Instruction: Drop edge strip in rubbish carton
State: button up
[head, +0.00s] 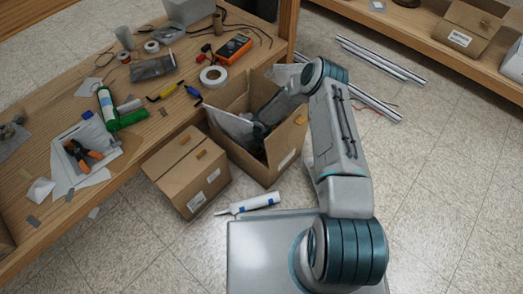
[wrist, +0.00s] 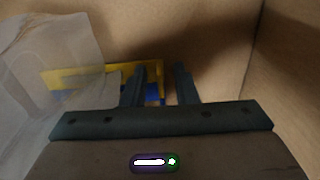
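The open carton (head: 238,152) stands on the floor against the table. My arm reaches down into it, and its wall (wrist: 292,75) fills the right of the wrist view. My gripper (wrist: 160,68) is inside the carton, its two dark fingers apart with no held thing visible between them. A yellow and blue flat piece (wrist: 90,76) lies beyond the fingers, partly behind the left one. I cannot tell whether it is the edge strip. Translucent plastic film (wrist: 55,60) covers the left of the wrist view. In the head view the fingertips are hidden by the carton and arm.
A closed carton (head: 188,172) stands left of the open one, and a white tube (head: 249,204) lies on the floor in front. The wooden table (head: 155,105) holds tape, tools and scraps. Metal profiles (head: 380,60) lie behind my arm. Floor at right is clear.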

jog(key=d+r+m+h+p, duration=0.1)
jog(key=d+r+m+p, duration=0.2)
jog(key=r, duration=1.1)
jog(key=d+r+m+h+p, duration=0.1)
jog(key=d+r+m+p, duration=0.15)
jog(key=r, duration=1.15)
jog(key=s+d+r+m, duration=0.2)
jog(key=s+r+m, duration=0.15)
jog(key=r, duration=0.35)
jog(key=s+d+r+m, duration=0.2)
jog(key=d+r+m, duration=0.15)
jog(key=r, duration=0.45)
jog(key=s+r+m+y, duration=0.1)
jog(key=s+r+m, duration=0.6)
jog(key=s, duration=0.3)
jog(key=s+r+m+t+y, duration=0.1)
jog(key=s+r+m, duration=0.5)
jog(key=s, duration=0.4)
jog(key=shift+s+r+m, duration=0.4)
jog(key=shift+m, duration=0.35)
jog(key=shift+r, duration=0.1)
notch_tip(320, 180, up, 36)
jog(key=t+p, duration=0.1)
jog(key=p, duration=3.2)
jog(key=shift+d+t, duration=0.15)
jog(key=shift+t, duration=0.25)
